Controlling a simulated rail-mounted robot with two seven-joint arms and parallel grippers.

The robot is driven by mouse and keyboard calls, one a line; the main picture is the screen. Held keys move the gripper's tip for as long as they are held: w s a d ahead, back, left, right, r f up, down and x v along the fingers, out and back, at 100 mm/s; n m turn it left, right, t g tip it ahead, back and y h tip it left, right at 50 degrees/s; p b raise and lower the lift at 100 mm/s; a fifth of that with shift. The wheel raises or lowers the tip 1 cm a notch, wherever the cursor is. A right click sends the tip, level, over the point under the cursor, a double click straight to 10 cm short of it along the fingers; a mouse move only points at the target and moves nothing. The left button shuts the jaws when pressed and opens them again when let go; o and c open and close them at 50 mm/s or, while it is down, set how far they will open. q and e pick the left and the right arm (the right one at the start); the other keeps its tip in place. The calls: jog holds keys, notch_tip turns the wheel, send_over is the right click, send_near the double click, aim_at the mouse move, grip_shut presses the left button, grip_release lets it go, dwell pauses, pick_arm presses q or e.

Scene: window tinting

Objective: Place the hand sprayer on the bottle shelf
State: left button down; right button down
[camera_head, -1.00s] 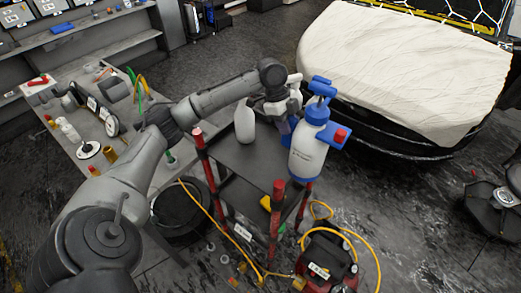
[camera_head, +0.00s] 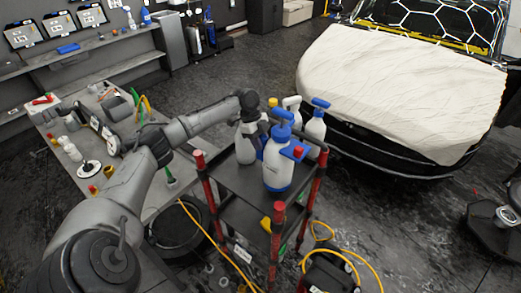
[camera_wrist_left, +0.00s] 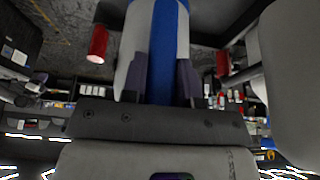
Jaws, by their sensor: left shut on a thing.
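The hand sprayer (camera_head: 277,168) is a white bottle with a blue pump top, blue side parts and a red knob. It is nearly upright at the cart's black top shelf (camera_head: 238,182); I cannot tell whether its base touches. My left gripper (camera_head: 262,138) is shut on its left side. In the left wrist view the sprayer's white body with a blue strip (camera_wrist_left: 163,45) sits between the fingers (camera_wrist_left: 160,78). A wall shelf (camera_head: 100,42) at upper left holds a few bottles. My right gripper is not in view.
Red posts (camera_head: 278,214) rise at the cart's corners. A yellow hose (camera_head: 215,236) lies in front; a covered car hood (camera_head: 400,90) is behind.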

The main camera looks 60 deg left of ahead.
pick_arm(q)
jog(key=shift+f+p, duration=0.3)
jog(key=shift+f, duration=1.65)
jog(key=c, duration=0.9)
grip_release()
jog(key=shift+f, duration=0.1)
jog(key=b+v, duration=0.1)
jog(key=v, duration=1.1)
jog(key=shift+d, duration=0.1)
